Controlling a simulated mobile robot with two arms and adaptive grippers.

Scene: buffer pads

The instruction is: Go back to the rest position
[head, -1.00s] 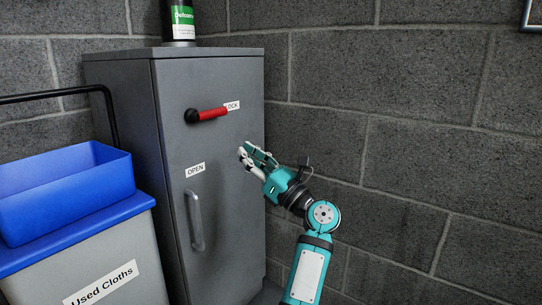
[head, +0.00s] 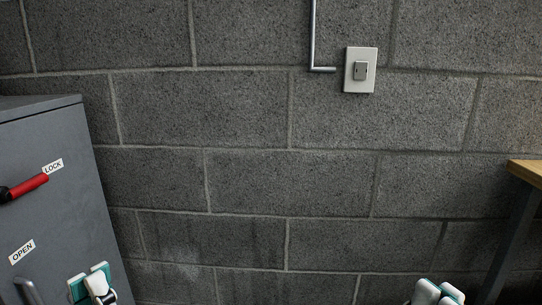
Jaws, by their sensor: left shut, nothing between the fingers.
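My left gripper (head: 92,284) shows at the bottom left of the head view, in front of the grey cabinet's lower right part. It is shut and holds nothing. My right gripper (head: 437,291) shows only in part at the bottom edge, right of the middle. Its lower part is cut off, and I cannot tell whether it is open or shut.
The grey cabinet (head: 62,140) stands at the left, with a red lock handle (head: 28,186) and a grey door handle (head: 28,291). A block wall (head: 250,110) with a switch box (head: 360,70) fills the back. A wooden-topped table (head: 528,171) stands at the right edge.

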